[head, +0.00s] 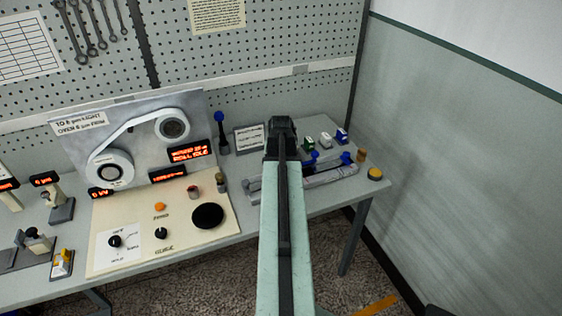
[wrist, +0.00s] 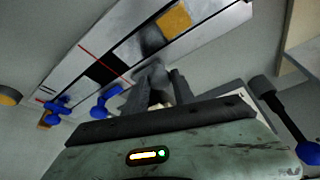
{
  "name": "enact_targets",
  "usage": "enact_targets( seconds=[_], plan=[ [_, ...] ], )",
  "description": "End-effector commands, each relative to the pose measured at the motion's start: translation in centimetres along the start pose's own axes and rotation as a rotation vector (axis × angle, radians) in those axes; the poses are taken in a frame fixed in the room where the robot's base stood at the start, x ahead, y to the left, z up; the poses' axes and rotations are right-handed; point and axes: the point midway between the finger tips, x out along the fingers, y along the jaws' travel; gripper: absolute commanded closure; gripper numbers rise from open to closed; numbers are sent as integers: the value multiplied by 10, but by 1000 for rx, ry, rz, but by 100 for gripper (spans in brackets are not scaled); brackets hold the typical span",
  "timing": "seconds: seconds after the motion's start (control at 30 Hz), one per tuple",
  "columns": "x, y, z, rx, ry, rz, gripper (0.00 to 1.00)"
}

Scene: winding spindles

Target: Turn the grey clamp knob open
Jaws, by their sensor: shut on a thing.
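My gripper (wrist: 160,88) shows in the wrist view with its two dark fingers on either side of a grey knob (wrist: 154,80), shut on it. The fingers hide much of the knob. The knob sits at a long pale fixture (wrist: 203,38) with a red line, a black patch and an orange patch. Two blue knobs (wrist: 104,103) (wrist: 57,107) stand to the left along it. In the head view my gripper (head: 282,128) is a dark shape at the far end of my arm, over the left end of the grey fixture (head: 330,178). The grey knob is hidden there.
A black lever with a blue ball (head: 220,119) and a small sign (head: 249,139) stand left of my gripper. Small blocks (head: 325,139) stand behind the fixture. The winding machine (head: 181,177) fills the left.

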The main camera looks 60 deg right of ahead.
Motion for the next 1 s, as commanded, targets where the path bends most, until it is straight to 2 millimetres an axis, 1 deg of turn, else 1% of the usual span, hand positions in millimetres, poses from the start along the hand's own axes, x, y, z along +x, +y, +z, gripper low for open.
enact_targets(
  seconds=[0.27, 0.3, 0.33, 0.37, 0.63, 0.73, 0.87, 1.0],
  plan=[
    [0, 2, 0, -1, -1, 4, 100],
    [0, 2, 0, -1, 0, 4, 58],
    [0, 2, 0, -1, 0, 4, 50],
    [0, 2, 0, 0, 0, 4, 48],
    [0, 1, -1, 0, 1, 2, 48],
    [-5, 1, -1, 0, 1, 2, 48],
    [-22, 1, -2, 0, 1, 2, 48],
    [-49, 1, -2, 0, 1, 2, 48]
  ],
)
